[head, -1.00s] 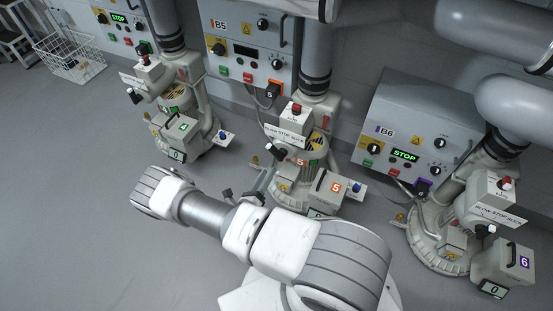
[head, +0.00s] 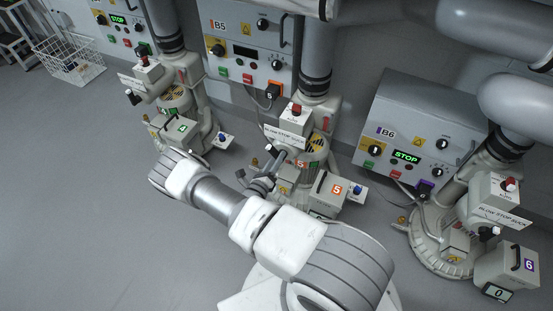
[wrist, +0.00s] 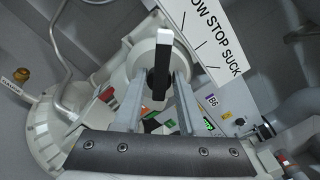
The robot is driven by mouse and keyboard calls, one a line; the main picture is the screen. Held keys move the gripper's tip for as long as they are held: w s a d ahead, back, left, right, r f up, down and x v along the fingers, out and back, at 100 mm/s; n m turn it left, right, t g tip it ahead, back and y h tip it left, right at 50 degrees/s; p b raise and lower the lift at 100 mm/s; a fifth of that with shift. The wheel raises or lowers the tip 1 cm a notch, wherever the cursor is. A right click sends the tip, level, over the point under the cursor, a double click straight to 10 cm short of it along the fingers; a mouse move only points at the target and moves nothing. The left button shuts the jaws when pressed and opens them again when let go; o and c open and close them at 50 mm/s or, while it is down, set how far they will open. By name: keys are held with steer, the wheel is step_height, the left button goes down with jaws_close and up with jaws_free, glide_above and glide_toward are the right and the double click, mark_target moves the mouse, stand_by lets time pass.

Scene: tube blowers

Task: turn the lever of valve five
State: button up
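The valve five unit (head: 300,165) stands at the middle of the head view, with orange "5" labels and a white BLOW STOP SUCK plate (head: 287,137). Its dark lever (head: 273,152) shows just below the plate's left end. In the wrist view the lever (wrist: 162,65) is a black bar with a white end, standing upright in front of a round pale hub. My gripper (wrist: 157,85) is open, with one finger on each side of the lever and gaps visible. In the head view my gripper (head: 264,178) is just below the lever. The plate (wrist: 210,35) is at upper right in the wrist view.
A box marked 5 (head: 329,194) sits right of my gripper. Panel B5 (head: 245,50) is behind; panel B6 (head: 415,135) and unit six (head: 440,235) are to the right. Unit four (head: 180,110) is to the left. Open floor (head: 80,200) lies at left.

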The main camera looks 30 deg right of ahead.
jaws_close()
steer(key=shift+s+d+m+p, duration=0.15)
steer(key=shift+m+p, duration=0.5)
steer(key=shift+m, duration=1.5)
steer(key=shift+s+d+m+p, duration=0.15)
steer(key=shift+m+p, duration=0.45)
steer(key=shift+m, duration=1.55)
steer(key=shift+s+a, duration=0.1)
steer(key=shift+a, duration=0.05)
